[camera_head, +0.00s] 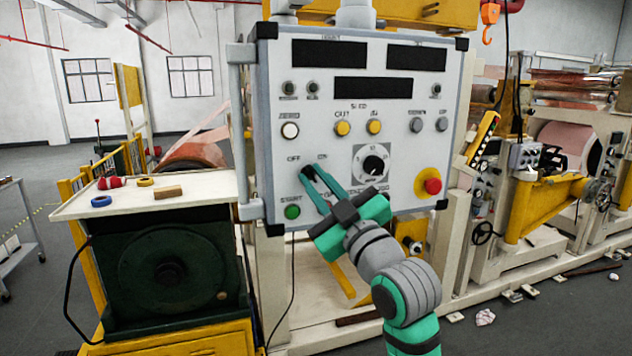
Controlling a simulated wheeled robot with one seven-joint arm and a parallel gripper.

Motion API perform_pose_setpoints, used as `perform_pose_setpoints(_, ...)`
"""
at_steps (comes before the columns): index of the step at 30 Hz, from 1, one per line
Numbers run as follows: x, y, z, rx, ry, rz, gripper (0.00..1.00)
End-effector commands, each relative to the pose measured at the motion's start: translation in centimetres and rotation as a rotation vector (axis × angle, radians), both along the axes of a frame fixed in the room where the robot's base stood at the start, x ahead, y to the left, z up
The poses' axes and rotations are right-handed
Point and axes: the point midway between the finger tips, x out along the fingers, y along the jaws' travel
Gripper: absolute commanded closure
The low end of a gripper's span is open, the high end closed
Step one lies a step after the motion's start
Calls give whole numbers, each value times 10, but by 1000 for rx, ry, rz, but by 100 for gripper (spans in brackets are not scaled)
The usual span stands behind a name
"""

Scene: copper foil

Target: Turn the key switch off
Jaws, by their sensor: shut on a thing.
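The key switch (307,172) sits on the lower left of the grey control panel (262,90), under the OFF and ON labels. It is mostly hidden by my fingertips, so which way it points cannot be told. My gripper (311,176) reaches up from the lower right, and its two dark fingers are shut on the key switch.
A green START button (292,212) is just below the fingers. A black rotary dial (374,166) and a red emergency stop (432,186) are to the right. A white side table (130,204) holds tape rolls at left.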

Motion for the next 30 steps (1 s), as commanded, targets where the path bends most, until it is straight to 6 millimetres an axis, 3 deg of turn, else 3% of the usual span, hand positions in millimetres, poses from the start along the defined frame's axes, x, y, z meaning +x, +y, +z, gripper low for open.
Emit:
perform_pose_setpoints(6, 1, -1, -1, 1, 4, -1, 100)
perform_pose_setpoints(7, 1, -1, -1, 1, 3, -1, 77)
perform_pose_setpoints(20, -6, -5, -3, 2, 1, -1, 77)
perform_pose_setpoints(30, -55, -34, -24, 3, 3, -3, 77)
